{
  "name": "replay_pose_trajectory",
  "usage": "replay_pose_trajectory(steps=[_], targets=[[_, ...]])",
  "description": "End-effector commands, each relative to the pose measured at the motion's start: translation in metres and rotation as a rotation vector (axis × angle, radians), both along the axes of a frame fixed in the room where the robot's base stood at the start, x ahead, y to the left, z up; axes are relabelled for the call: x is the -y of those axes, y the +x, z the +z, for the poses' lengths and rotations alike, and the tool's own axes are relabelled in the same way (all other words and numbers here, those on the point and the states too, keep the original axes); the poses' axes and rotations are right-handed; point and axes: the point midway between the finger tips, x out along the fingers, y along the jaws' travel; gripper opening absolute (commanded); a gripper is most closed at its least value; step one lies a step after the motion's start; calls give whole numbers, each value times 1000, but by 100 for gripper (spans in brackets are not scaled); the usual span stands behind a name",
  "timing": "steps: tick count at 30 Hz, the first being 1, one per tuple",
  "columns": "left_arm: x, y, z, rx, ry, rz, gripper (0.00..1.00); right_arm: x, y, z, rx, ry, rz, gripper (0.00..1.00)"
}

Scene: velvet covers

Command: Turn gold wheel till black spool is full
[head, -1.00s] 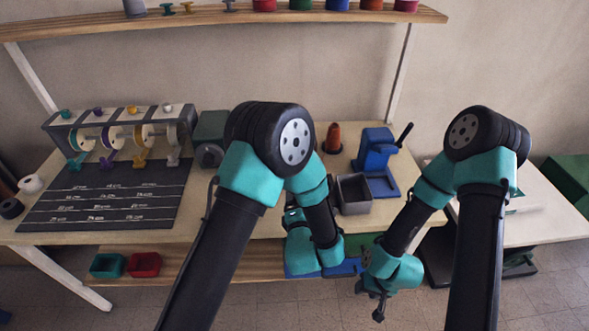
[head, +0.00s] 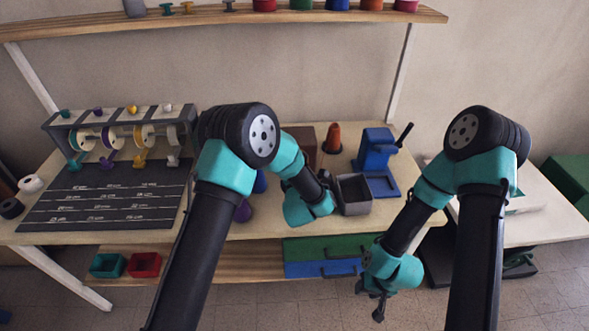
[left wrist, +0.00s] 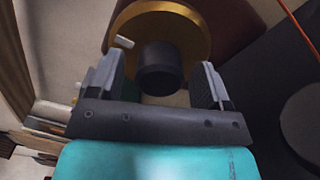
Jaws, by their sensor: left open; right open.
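The gold wheel (left wrist: 190,22) shows at the top of the left wrist view, in front of a brown body. A black cylinder (left wrist: 158,72) stands out toward me in front of it, and I cannot tell whether it is a handle or the spool. My left gripper (left wrist: 158,88) is open, its fingers either side of the black cylinder; contact is unclear. In the head view my left arm hides its own fingers and the wheel; part of a brown block (head: 301,140) shows behind it. My right gripper (head: 378,307) is open and empty, low before the table.
A grey bin (head: 354,194) and a blue cranked device (head: 376,160) stand right of my left wrist. A rack of colored reels (head: 120,135) and a dark marked mat (head: 105,207) are at left. Green and blue drawers (head: 320,258) are below the table edge.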

Motion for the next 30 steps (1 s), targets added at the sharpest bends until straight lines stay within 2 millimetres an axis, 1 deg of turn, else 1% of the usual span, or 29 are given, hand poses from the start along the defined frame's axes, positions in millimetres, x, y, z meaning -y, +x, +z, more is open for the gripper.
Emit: replay_pose_trajectory(steps=[8, 23, 30], targets=[[0, 1, 0, 0, 0, 0, 71, 0, 0, 0, 0, 0, 0, 43], [0, 1, 0, 0, 0, 0, 23, 0, 0, 0, 0, 0, 0, 43], [0, 1, 0, -1, 15, 0, 23, 0, 0, 0, 0, 0, 0, 43]])
